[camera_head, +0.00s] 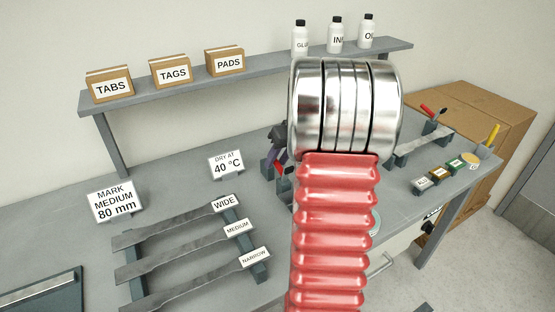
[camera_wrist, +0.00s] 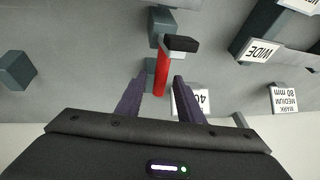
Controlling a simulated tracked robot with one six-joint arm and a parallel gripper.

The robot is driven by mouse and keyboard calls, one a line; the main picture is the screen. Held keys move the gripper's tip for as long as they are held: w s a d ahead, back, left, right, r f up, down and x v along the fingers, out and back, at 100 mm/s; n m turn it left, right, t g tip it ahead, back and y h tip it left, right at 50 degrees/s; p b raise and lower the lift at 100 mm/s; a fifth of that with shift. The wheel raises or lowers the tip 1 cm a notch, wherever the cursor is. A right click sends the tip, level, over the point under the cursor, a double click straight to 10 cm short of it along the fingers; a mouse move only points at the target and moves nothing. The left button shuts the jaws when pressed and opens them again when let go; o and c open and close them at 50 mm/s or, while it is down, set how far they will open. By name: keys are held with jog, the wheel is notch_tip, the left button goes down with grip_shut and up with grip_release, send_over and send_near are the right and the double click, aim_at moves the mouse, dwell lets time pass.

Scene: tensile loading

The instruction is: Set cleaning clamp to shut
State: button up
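In the wrist view, a red lever (camera_wrist: 162,79) with a black end piece (camera_wrist: 181,45) stands by small dark grey blocks on the bench. I take it for the cleaning clamp's handle, but no label on it is readable. My gripper (camera_wrist: 158,78) is open, its two dark purple fingers on either side of the red lever. The right finger looks closer to it; I cannot tell whether they touch. In the head view my gripper (camera_head: 276,146) shows beside my arm, with a bit of red (camera_head: 282,157) at it. My arm hides most of the clamp there.
The 40 °C card (camera_head: 226,164) stands close left of my gripper. The rack with the WIDE label (camera_head: 226,204) lies in front. Another fixture with a red handle (camera_head: 428,109) is at the right. A shelf (camera_head: 270,69) with boxes and bottles runs behind.

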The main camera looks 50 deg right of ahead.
grip_shut()
dwell(0.4)
